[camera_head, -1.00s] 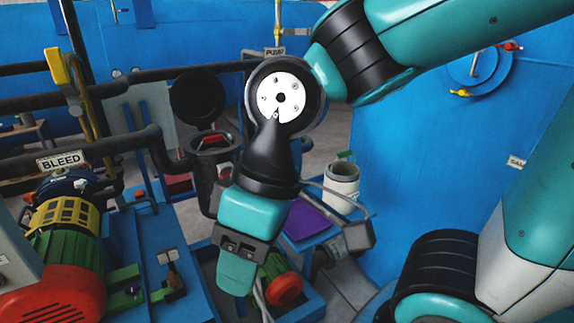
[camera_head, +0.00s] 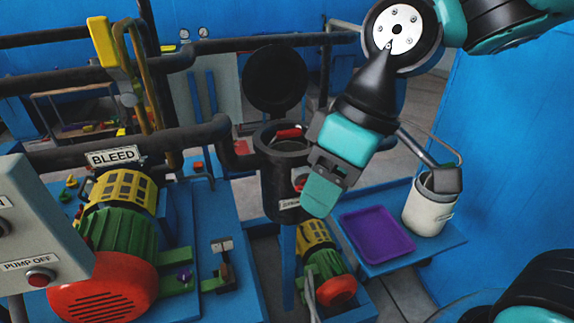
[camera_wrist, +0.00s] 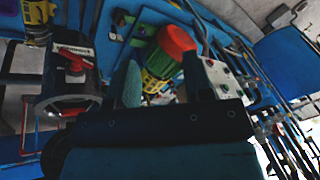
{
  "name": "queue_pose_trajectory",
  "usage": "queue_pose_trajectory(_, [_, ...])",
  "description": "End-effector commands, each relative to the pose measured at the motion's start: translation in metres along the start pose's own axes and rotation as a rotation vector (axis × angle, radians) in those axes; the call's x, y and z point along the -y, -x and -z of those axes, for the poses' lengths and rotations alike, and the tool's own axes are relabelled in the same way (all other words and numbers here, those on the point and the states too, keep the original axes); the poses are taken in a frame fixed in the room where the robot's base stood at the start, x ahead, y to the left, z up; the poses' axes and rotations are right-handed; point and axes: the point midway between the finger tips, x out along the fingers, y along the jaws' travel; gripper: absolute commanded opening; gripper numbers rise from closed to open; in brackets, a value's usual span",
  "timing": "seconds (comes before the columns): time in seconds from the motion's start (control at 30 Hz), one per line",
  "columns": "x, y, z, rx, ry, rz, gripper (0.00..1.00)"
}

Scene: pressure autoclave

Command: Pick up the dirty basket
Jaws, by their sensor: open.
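A dark upright vessel (camera_head: 285,182) stands mid-picture in the head view, its round lid (camera_head: 275,80) swung open behind it. A red handle (camera_head: 288,133) shows in its mouth; it may belong to the basket, whose body is hidden inside. My gripper (camera_wrist: 160,82) is open in the wrist view, with nothing seen between its two fingers. In the head view it hangs just right of the vessel, partly overlapping its front side. The vessel's red-and-black parts appear to show at the left of the wrist view. I cannot tell which thing is the dirty basket.
A blue side table (camera_head: 440,244) at right holds a purple tray (camera_head: 377,234) and a white bucket (camera_head: 428,212). A pump with red end (camera_head: 103,288) and dark pipes crowd the left. A smaller pump (camera_head: 322,265) sits below the vessel. A blue wall borders the right.

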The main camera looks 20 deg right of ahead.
Motion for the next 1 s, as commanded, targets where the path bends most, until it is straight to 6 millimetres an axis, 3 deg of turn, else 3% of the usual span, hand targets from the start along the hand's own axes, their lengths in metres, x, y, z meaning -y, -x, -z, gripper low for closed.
queue_pose_trajectory(0.03, [-0.014,0.023,0.026,0.002,0.048,0.002,0.47])
queue_pose_trajectory(0.1, [-0.043,0.045,0.06,-0.001,0.153,0.006,0.47])
queue_pose_trajectory(0.23, [-0.113,0.078,0.113,-0.009,0.367,0.01,0.47])
queue_pose_trajectory(0.4, [-0.2,0.099,0.146,-0.018,0.619,0.01,0.47])
queue_pose_trajectory(0.5, [-0.236,0.102,0.152,-0.021,0.725,0.007,0.47])
queue_pose_trajectory(0.67, [-0.263,0.097,0.154,-0.022,0.814,0.006,0.47])
queue_pose_trajectory(1.0, [-0.266,0.023,0.155,-0.022,0.832,0.008,0.47])
